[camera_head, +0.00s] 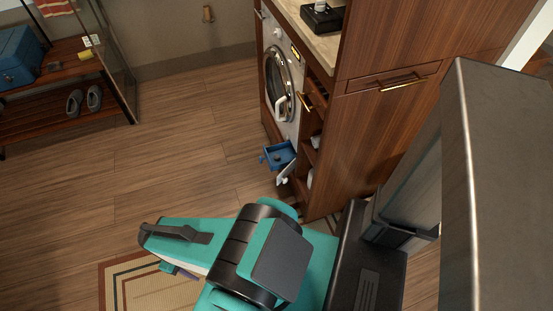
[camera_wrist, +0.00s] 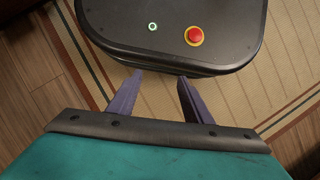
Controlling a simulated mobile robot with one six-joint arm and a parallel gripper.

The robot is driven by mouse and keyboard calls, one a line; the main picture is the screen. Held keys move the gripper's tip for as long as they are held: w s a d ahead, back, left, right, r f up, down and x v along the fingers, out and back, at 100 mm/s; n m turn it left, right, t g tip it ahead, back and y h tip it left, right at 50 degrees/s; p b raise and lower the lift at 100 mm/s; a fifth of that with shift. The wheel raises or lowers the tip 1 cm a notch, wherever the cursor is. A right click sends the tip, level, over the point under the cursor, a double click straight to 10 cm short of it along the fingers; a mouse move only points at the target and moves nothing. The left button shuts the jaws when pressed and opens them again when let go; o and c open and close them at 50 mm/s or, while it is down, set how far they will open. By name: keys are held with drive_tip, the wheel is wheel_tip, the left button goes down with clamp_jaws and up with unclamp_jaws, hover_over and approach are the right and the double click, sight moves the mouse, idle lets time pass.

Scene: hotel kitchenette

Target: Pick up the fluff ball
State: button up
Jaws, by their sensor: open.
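I cannot make out a fluff ball for certain in either view. In the head view, a small blue tray-like part (camera_head: 279,155) sticks out low at the front of the washing machine (camera_head: 281,90), with a pale flap (camera_head: 286,174) beside it. What lies inside the blue part is too small to tell. My gripper (camera_wrist: 161,78) shows in the wrist view with its two purple fingers apart and nothing between them. It is over my own base, well away from the washing machine. In the head view its fingers are mostly hidden by my arm.
A patterned rug (camera_head: 135,285) lies at the lower left. A wooden rack (camera_head: 60,72) with grey shoes (camera_head: 84,100) stands at the far left. The wooden floor (camera_head: 165,160) between is clear.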

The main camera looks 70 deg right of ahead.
sight(277, 157)
drive_tip(key=w+d+f+n+t+b, duration=0.15)
drive_tip(key=w+d+b, duration=0.35)
drive_tip(key=d, duration=0.5)
drive_tip(key=w+d+f+n+h+b, duration=0.1)
drive_tip(key=w+d+n+b, duration=0.15)
drive_tip(key=d+b, duration=0.55)
drive_tip(key=w+d+f+n+t+b, duration=0.15)
drive_tip(key=w+d+b, duration=0.25)
drive_tip(key=d, duration=0.9)
drive_tip(key=s+d+r+n+b, duration=0.1)
drive_tip(key=s+d+b, duration=0.3)
drive_tip(key=d, duration=0.6)
drive_tip(key=s+d+r+n+h+b, duration=0.1)
drive_tip(key=s+d+r+b, duration=0.2)
drive_tip(key=d, duration=0.6)
drive_tip(key=s+d+r+n+g+h+b, duration=0.1)
drive_tip(key=s+d+r+b, duration=0.2)
drive_tip(key=s+d+b, duration=0.4)
drive_tip(key=s+d, duration=0.1)
drive_tip(key=d, duration=0.2)
drive_tip(key=shift+s+d+n, duration=0.35)
drive_tip(key=shift+f+b, duration=0.1)
drive_tip(key=shift+b, duration=0.2)
